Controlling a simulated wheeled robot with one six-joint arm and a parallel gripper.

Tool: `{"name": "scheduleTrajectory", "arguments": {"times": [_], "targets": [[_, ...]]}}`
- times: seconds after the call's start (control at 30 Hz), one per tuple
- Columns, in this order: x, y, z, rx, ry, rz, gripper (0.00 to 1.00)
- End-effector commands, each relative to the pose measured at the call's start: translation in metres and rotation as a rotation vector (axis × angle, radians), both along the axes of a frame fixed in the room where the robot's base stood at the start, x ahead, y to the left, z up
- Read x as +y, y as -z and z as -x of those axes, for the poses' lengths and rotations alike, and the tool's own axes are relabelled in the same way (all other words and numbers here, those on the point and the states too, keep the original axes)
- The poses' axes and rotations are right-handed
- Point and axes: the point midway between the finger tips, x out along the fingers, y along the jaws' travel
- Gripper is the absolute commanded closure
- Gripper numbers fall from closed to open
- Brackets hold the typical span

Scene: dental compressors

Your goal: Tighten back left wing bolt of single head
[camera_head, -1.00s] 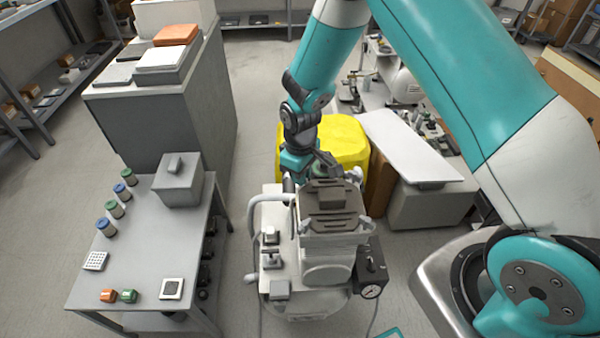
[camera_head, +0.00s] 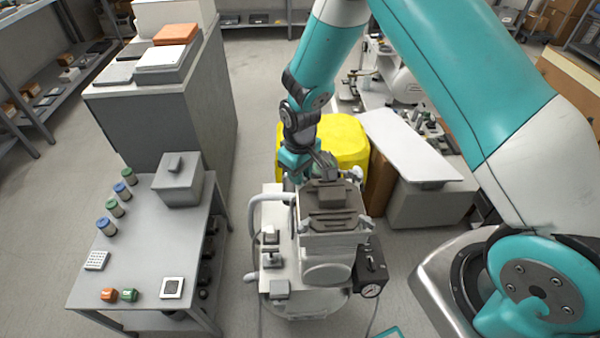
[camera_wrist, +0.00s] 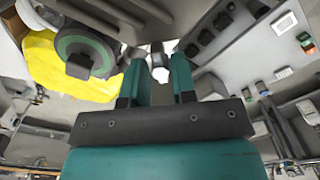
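The single head (camera_head: 333,222) is a grey block with a dark ribbed top on the pale compressor. Pale wing bolts show at its back right corner (camera_head: 357,174), front right corner (camera_head: 365,222) and front left corner (camera_head: 305,226). The back left corner is hidden by my gripper (camera_head: 303,168), which reaches down there. In the wrist view my gripper (camera_wrist: 158,82) has its two fingers apart. A small pale piece (camera_wrist: 160,72), perhaps the back left wing bolt, shows in the gap between the fingertips. I cannot tell whether the fingers touch it.
A pale curved tube (camera_head: 256,208) runs along the compressor's left side. A pressure gauge (camera_head: 371,290) sits at its front right. A yellow container (camera_head: 345,140) stands close behind. A grey table (camera_head: 135,255) with jars stands at left, with clear floor between.

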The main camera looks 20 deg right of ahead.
Motion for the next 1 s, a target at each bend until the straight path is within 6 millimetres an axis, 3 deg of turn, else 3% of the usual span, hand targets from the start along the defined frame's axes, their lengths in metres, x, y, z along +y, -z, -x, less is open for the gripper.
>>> {"name": "scheduleTrajectory", "arguments": {"times": [0.33, 0.47, 1.0], "targets": [[-0.001, 0.000, 0.002, 0.006, -0.001, 0.002, 0.63], [-0.001, -0.010, 0.001, 0.005, -0.001, 0.001, 0.63], [0.000, -0.137, 0.001, 0.000, -0.001, 0.000, 0.63]]}}
